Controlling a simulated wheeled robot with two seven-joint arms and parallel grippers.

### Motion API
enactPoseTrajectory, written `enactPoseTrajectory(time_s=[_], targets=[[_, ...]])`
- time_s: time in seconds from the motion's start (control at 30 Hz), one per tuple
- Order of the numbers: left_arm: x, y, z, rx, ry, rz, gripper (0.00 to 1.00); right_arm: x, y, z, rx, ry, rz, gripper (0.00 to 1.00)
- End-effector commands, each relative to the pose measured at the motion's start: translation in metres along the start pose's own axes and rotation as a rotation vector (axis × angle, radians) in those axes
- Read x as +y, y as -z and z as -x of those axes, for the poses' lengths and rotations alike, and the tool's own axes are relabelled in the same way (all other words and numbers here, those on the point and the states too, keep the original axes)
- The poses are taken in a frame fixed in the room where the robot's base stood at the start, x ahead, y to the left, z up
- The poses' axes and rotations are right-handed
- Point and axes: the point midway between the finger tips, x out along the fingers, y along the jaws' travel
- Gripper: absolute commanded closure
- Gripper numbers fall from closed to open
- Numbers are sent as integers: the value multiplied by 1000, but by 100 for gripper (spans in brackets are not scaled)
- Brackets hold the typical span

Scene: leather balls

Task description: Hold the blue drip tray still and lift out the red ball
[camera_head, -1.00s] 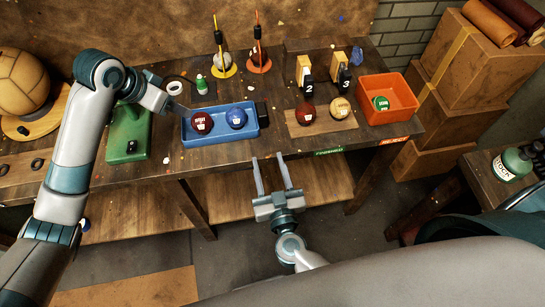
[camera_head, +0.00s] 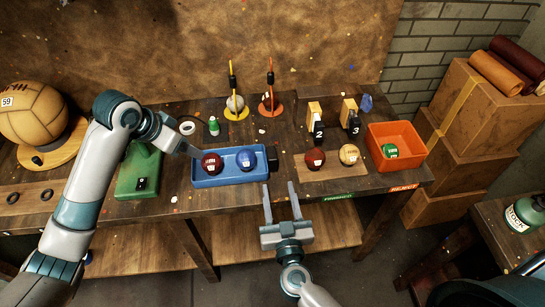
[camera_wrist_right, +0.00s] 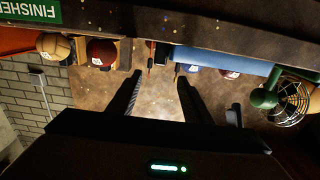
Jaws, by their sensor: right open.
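The blue drip tray (camera_head: 228,181) lies on the workbench and holds the red ball (camera_head: 211,163) at its left and a blue ball (camera_head: 246,159) at its right. My left gripper (camera_head: 193,151) is at the tray's left end, by the back left corner. Its fingers are too small to tell whether they grip the rim. My right gripper (camera_head: 281,187) is open and empty at the bench's front edge, right of the tray. In the right wrist view, which looks inverted, the tray (camera_wrist_right: 225,57), red ball (camera_wrist_right: 228,73) and blue ball (camera_wrist_right: 192,68) are partly visible beyond the open fingers.
A board holds a dark red ball (camera_head: 315,157) and a tan ball (camera_head: 349,154) before blocks marked 2 and 3. An orange bin (camera_head: 397,138) with a green ball is at the right. A black block (camera_head: 273,155) abuts the tray's right end. Two rod stands are behind.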

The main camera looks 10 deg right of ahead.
Motion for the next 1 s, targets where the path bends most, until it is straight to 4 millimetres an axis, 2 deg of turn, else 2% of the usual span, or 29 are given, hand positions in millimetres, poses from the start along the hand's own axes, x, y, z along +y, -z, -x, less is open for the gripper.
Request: enactPoseTrajectory(time_s=[0.7,1.0], targets=[[0,0,0,0,0,0,69,0,1,-116,1,-1,0,55],[0,0,0,0,0,0,69,0,0,-142,0,0,-1,55]])
